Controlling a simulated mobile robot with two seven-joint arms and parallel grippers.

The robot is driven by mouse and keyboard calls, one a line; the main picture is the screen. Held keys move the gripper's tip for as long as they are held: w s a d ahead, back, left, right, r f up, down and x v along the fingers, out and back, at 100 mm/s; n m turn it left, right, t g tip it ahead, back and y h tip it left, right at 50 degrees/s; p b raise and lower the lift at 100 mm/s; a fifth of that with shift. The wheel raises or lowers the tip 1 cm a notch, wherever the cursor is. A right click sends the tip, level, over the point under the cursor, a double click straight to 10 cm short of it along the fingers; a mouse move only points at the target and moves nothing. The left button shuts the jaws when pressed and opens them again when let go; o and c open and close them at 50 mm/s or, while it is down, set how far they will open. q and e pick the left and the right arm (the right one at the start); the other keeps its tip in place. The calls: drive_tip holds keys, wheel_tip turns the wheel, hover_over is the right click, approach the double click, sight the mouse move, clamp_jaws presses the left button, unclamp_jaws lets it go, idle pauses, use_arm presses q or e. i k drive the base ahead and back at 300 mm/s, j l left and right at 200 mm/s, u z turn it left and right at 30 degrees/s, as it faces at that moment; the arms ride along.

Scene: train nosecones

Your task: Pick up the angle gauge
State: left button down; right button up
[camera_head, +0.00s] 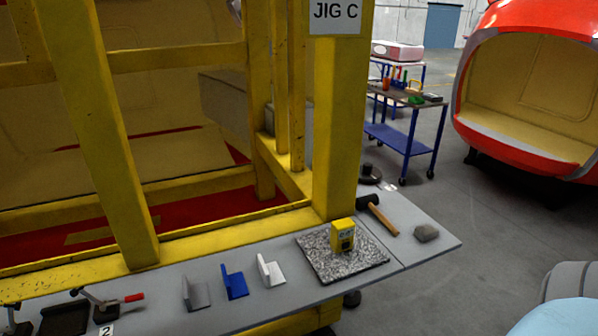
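The angle gauge appears to be the small yellow box with a dark face (342,235). It stands upright on a speckled granite plate (372,264) on the grey shelf. Neither of my grippers shows in this view, and nothing touches the yellow box.
A grey (196,293), a blue (234,282) and a white angle bracket (270,271) stand left of the plate. A hammer (383,218) and a grey lump (427,233) lie to its right. A yellow jig post (340,120) rises close behind. Toggle clamps (105,305) sit at lower left.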

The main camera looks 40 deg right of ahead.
sight(343, 230)
drive_tip(key=z, duration=1.55)
